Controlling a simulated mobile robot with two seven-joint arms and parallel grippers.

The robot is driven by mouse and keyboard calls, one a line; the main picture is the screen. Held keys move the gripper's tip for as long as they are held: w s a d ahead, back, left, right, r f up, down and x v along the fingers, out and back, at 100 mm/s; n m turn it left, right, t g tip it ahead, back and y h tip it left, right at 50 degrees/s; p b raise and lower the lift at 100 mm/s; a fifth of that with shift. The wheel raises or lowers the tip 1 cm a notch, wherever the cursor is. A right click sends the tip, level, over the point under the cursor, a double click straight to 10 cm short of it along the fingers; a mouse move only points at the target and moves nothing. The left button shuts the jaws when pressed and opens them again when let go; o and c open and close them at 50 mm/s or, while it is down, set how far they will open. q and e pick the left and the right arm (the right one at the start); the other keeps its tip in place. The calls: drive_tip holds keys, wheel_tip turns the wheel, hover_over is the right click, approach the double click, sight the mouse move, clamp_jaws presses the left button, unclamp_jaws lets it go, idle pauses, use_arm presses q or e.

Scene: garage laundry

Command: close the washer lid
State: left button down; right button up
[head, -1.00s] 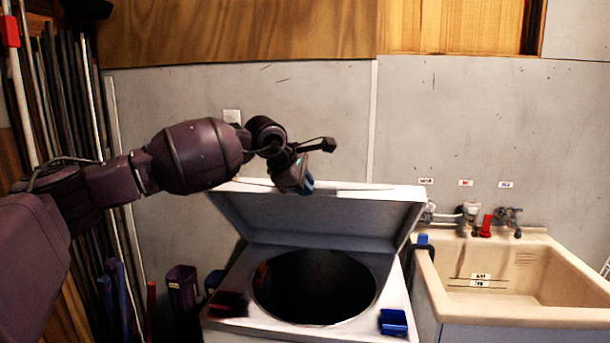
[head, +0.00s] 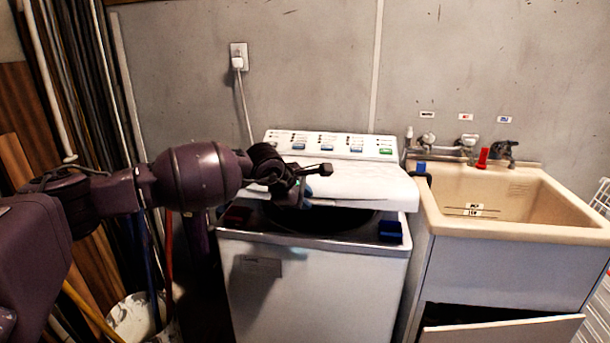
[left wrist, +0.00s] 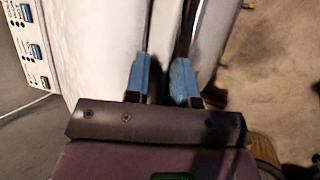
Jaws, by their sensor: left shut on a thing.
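The white washer (head: 315,280) stands in the middle of the head view, with its control panel (head: 330,143) at the back. Its lid (head: 360,188) is partly lowered, sloping above the dark tub opening (head: 315,220), which still shows below the lid's front edge. My left gripper (head: 305,192) is at the lid's front left edge. In the left wrist view, my blue-tipped left fingers (left wrist: 162,80) are shut on the lid (left wrist: 115,45), one on each side of its edge. The fingers partly hide the contact. My right gripper is not in view.
A beige sink (head: 560,225) stands close on the right, above an open cabinet door (head: 500,330). Poles and a white bucket (head: 130,318) crowd the left.

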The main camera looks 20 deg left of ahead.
use_arm(q)
wheel_tip(320, 180, down, 8)
drive_tip(key=shift+s+r+b, duration=0.2)
drive_tip(key=shift+s+b, duration=0.1)
drive_tip(key=shift+b, duration=0.15)
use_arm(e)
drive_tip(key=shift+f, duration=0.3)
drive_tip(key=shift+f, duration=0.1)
use_arm(q)
drive_tip(key=c, duration=1.2)
unclamp_jaws()
drive_tip(key=shift+r, duration=0.2)
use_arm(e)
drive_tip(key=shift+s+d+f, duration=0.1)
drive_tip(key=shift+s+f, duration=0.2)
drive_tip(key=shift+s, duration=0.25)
